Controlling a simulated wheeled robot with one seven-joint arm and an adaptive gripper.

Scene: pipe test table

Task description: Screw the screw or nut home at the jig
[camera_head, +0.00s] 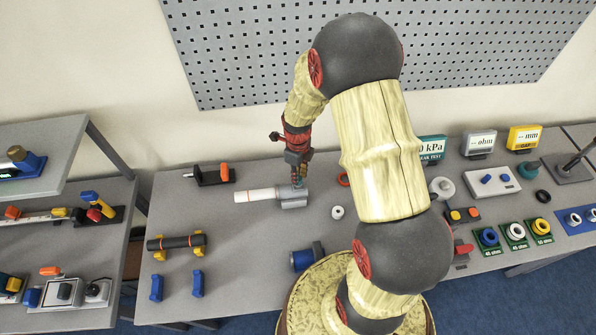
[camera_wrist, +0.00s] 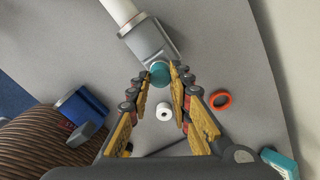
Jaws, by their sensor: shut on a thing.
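The grey metal jig block (camera_head: 293,198) lies on the table with a white pipe (camera_head: 257,195) running into its left end. In the wrist view the block (camera_wrist: 150,42) and pipe (camera_wrist: 119,10) lie beyond my fingers. A round teal screw or nut (camera_wrist: 159,76) sits at the block's near end. My gripper (camera_wrist: 163,74) is shut on this teal piece, one finger on each side. In the head view my gripper (camera_head: 299,180) comes down over the block, and the teal piece is not clearly seen. How deep its thread sits is hidden.
A white ring (camera_head: 337,212) and an orange-red ring (camera_head: 344,180) lie right of the jig. A dark pipe on yellow supports (camera_head: 172,243) lies front left. Bare table surrounds the jig's left side.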

